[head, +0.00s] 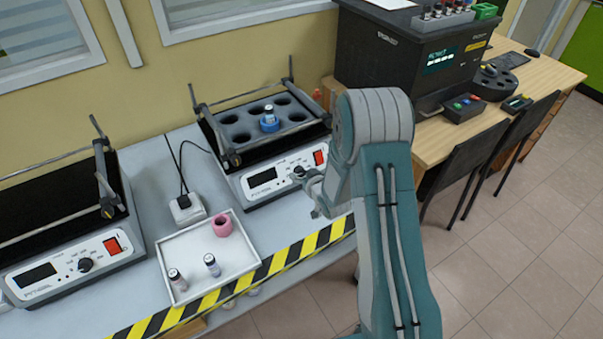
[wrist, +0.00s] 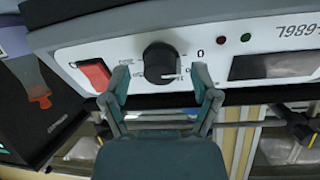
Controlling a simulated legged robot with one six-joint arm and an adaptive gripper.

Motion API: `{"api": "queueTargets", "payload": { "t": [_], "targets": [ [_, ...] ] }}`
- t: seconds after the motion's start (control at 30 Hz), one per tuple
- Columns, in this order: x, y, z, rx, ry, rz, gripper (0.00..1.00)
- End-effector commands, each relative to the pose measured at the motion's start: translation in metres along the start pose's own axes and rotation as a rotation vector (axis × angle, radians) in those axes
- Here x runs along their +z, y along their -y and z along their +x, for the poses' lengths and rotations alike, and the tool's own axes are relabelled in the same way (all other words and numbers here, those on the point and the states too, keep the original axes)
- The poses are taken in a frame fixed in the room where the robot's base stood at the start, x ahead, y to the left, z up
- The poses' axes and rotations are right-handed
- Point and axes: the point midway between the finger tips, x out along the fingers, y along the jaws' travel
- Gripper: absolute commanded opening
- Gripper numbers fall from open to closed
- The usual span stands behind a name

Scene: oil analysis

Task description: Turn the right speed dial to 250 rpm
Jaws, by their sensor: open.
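The right speed dial (head: 298,171) is a dark round knob on the front panel of the right shaker (head: 250,192). In the wrist view the dial (wrist: 160,62) shows upside down, with a pale pointer mark at its lower right edge and a "0" to its right. My gripper (wrist: 162,84) is open, with one fingertip on each side of the dial. I cannot tell whether the fingers touch it. In the head view my gripper (head: 312,184) is right at the panel and partly hides the area beside the dial.
A red switch (wrist: 95,73) and a dark display (wrist: 275,66) flank the dial. A blue-ringed vial (head: 269,118) stands on the right shaker. The left shaker (head: 75,265) has its own dial (head: 86,265). A white tray (head: 190,242) holds two vials and a pink ring.

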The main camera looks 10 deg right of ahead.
Motion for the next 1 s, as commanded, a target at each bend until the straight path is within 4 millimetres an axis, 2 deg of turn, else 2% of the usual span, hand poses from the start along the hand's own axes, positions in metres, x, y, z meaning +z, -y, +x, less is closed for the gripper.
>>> {"api": "queueTargets", "payload": {
  "t": [0.13,0.37,0.4,0.47,0.5,0.57,1.0],
  "targets": [
    [0.0,0.0004,0.0091,0.0,0.0,0.0,0.78],
    [-0.0001,0.0004,0.0099,0.0,0.001,0.0,0.78],
    [-0.0001,0.0004,0.0098,0.0,0.001,0.0,0.69],
    [-0.0001,0.0004,0.0098,0.0,0.001,0.0,0.42],
    [-0.0001,0.0004,0.0097,0.0,0.001,0.0,0.24],
    [0.0,0.0003,0.0098,0.0,0.001,0.0,0.0],
    [0.0,0.0001,0.0108,0.005,0.004,0.041,0.0]
  ]
}}
